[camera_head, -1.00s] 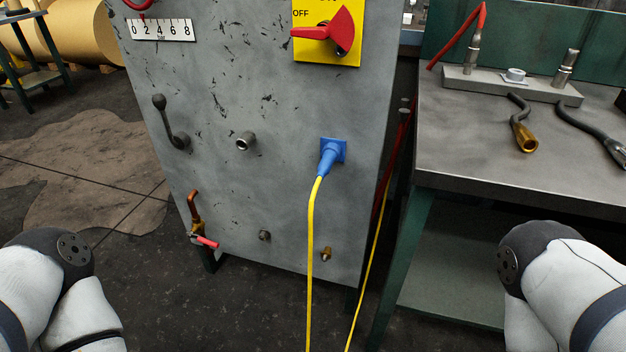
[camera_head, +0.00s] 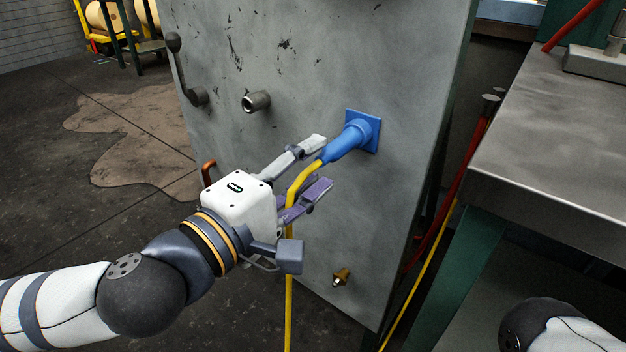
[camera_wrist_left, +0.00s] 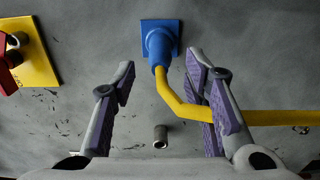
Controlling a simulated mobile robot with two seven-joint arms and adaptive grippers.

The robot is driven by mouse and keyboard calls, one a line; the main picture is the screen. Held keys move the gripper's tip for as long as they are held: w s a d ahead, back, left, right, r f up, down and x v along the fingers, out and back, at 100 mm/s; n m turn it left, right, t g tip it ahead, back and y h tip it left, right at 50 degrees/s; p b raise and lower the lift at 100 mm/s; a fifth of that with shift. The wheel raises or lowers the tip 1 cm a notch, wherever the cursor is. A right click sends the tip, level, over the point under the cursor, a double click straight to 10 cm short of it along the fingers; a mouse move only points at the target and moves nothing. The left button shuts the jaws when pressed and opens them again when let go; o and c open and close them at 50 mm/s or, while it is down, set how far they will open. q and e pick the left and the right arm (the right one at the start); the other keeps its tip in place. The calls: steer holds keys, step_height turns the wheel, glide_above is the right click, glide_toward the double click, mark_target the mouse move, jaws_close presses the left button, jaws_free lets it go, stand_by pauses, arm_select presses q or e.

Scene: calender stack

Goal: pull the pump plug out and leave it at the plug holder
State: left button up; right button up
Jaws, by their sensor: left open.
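The blue pump plug (camera_head: 346,143) sits in its blue square socket (camera_head: 373,122) on the grey cabinet's front, with a yellow cable (camera_head: 300,180) leaving its back end and hanging down. In the left wrist view the plug (camera_wrist_left: 157,48) is ahead, beyond the fingertips. My left gripper (camera_head: 321,163) is open just short of the plug, one finger on each side of the line to it. In the left wrist view the cable (camera_wrist_left: 180,104) passes between the open fingers (camera_wrist_left: 160,77) and crosses at the right finger; whether it touches cannot be told. The right gripper is out of frame.
The grey cabinet (camera_head: 270,60) also carries a pipe stub (camera_head: 256,101), a dark lever (camera_head: 186,75) and a brass fitting (camera_head: 341,277). A metal-topped bench (camera_head: 560,130) stands close at the right.

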mark_target(338, 149)
arm_select(q)
steer(key=x, duration=0.6)
steer(key=shift+w+d, duration=0.1)
steer(key=shift+d, duration=0.1)
jaws_close()
